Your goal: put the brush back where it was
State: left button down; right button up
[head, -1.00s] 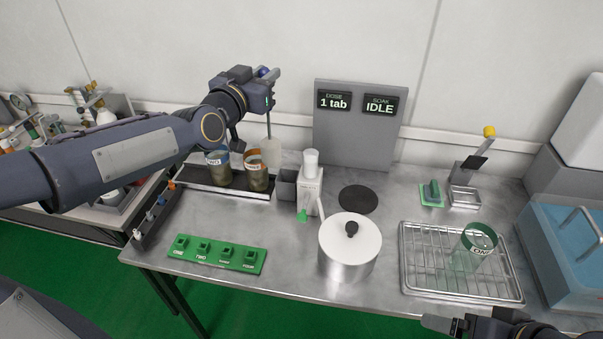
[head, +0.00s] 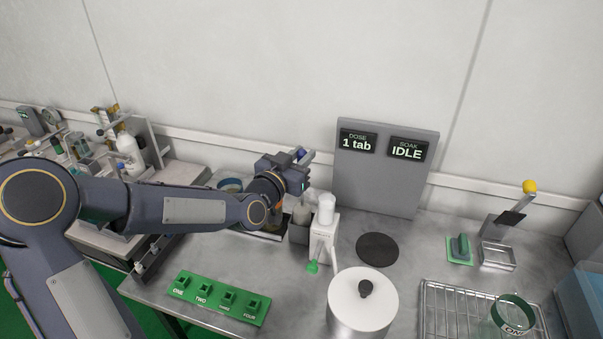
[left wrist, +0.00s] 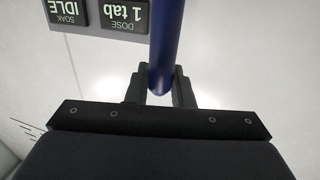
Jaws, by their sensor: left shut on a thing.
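My left gripper (head: 298,172) is shut on the blue handle of the brush; the blue handle (left wrist: 168,40) stands between the fingers in the left wrist view. In the head view the pale brush head (head: 301,214) hangs below the gripper, at the mouth of the grey square cup (head: 298,233). Its lower part is hidden by the cup's wall, so it looks partly inside; I cannot tell how deep. My right gripper is out of view.
A white dispenser (head: 325,235) stands close on the cup's right. A lidded pot (head: 362,300), a black disc (head: 377,249) and a wire rack (head: 440,310) lie further right. A green labelled block (head: 218,300) is in front.

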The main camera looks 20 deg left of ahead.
pick_arm(q)
notch_tip(320, 180, down, 4)
jog(key=shift+f, duration=0.2)
jog(key=c, duration=1.7)
grip_release()
jog(key=shift+f+b, duration=0.1)
jog(key=shift+b, duration=0.2)
jog(key=o, duration=0.4)
